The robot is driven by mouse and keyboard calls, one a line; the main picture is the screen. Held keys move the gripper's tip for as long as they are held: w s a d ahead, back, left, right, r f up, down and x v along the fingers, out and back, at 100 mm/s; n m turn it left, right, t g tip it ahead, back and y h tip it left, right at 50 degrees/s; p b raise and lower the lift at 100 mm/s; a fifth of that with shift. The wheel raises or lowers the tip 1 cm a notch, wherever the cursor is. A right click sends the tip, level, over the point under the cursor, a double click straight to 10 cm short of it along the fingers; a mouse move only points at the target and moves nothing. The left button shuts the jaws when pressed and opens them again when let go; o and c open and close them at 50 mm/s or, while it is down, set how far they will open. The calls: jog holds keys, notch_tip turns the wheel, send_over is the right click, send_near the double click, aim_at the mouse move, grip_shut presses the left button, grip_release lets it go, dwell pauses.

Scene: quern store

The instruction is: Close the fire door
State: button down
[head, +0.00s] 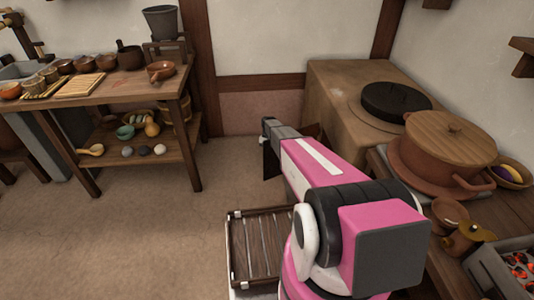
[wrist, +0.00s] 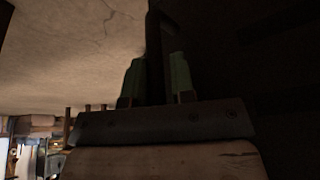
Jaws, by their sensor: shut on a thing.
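The clay stove (head: 335,95) stands at the back right in the head view, with a round black lid on top. My gripper (head: 268,135) is low in front of its left side. In the wrist view, my gripper (wrist: 156,88) is shut on a dark upright handle (wrist: 156,45), with one greenish finger on each side. Below the fingers is the wooden fire door (wrist: 165,160), with a dark riveted metal band (wrist: 165,124). In the head view my arm hides most of the stove front. I cannot tell the door's exact angle.
A large lidded clay pot (head: 445,145) stands right of my arm, near small jugs. A slatted wooden rack (head: 237,250) lies left of my arm. A wooden table (head: 130,95) with bowls stands at the left. The floor (head: 165,235) between is clear.

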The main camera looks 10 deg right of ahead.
jog(key=shift+s+a, duration=0.15)
jog(key=shift+a, duration=0.25)
jog(key=c, duration=1.1)
grip_release()
jog(key=shift+d, duration=0.15)
jog(key=shift+r, duration=0.1)
jog(key=v, duration=1)
jog(key=shift+w+r, duration=0.3)
jog(key=shift+d, duration=0.1)
jog(key=shift+c, duration=0.2)
